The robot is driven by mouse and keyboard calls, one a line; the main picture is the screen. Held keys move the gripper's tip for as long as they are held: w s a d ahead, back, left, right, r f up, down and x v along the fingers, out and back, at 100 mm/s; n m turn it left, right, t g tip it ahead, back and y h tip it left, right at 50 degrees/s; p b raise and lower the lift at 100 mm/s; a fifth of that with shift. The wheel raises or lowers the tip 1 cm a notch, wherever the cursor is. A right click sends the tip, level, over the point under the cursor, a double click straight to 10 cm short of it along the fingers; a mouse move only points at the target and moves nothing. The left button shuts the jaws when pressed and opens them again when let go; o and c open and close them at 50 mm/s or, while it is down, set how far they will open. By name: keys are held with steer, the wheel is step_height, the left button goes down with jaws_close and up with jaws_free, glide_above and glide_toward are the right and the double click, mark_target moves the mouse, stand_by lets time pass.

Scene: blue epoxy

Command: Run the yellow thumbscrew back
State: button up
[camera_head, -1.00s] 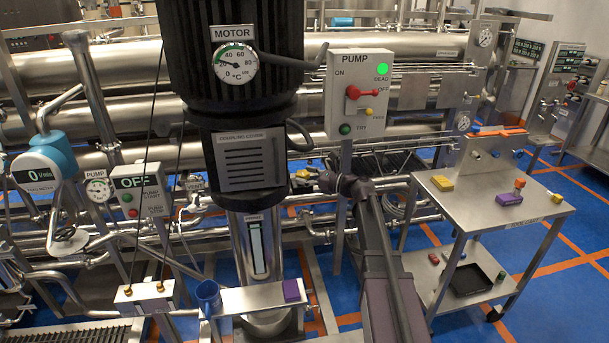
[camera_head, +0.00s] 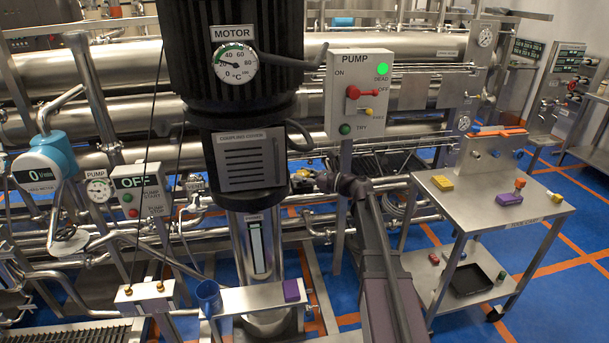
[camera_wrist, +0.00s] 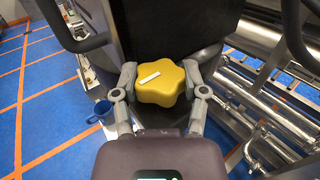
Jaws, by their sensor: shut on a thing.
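The yellow thumbscrew (camera_wrist: 171,93) is a lobed knob with a white mark on its face. It is in the middle of the wrist view, against a dark surface behind it. My gripper (camera_wrist: 160,78) is shut on it, one finger on its left side and one on its right. In the head view my gripper (camera_head: 310,181) is just right of the coupling cover (camera_head: 252,160) below the motor. Only a small yellow part of the thumbscrew shows there, and the gripper hides much of the rest.
The pump switch box (camera_head: 357,95) stands on a post close behind my arm. A steel cart (camera_head: 465,230) with small blocks is at the right. A blue mug (camera_head: 208,296) and a purple block (camera_head: 291,290) are on a low steel shelf. Pipes run behind.

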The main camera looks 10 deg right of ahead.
steer(key=shift+w+n+g+y, duration=0.2)
steer(key=shift+n+g+y, duration=0.1)
steer(key=shift+g, duration=0.2)
steer(key=shift+w+n+g+y, duration=0.1)
steer(key=shift+n+g+y, duration=0.6)
steer(key=shift+g, duration=0.4)
steer(key=n+g+y, duration=0.1)
steer(key=n+g, duration=0.2)
steer(key=g, duration=0.1)
steer(key=shift+g, duration=0.3)
steer(key=n+g, duration=0.3)
steer(key=g, duration=0.1)
steer(key=shift+a+n+g, duration=0.1)
steer(key=shift+n+g, duration=0.4)
steer(key=shift+g, duration=0.5)
steer(key=shift+s, duration=0.2)
steer(key=o, duration=1.2)
steer(key=shift+c, duration=0.2)
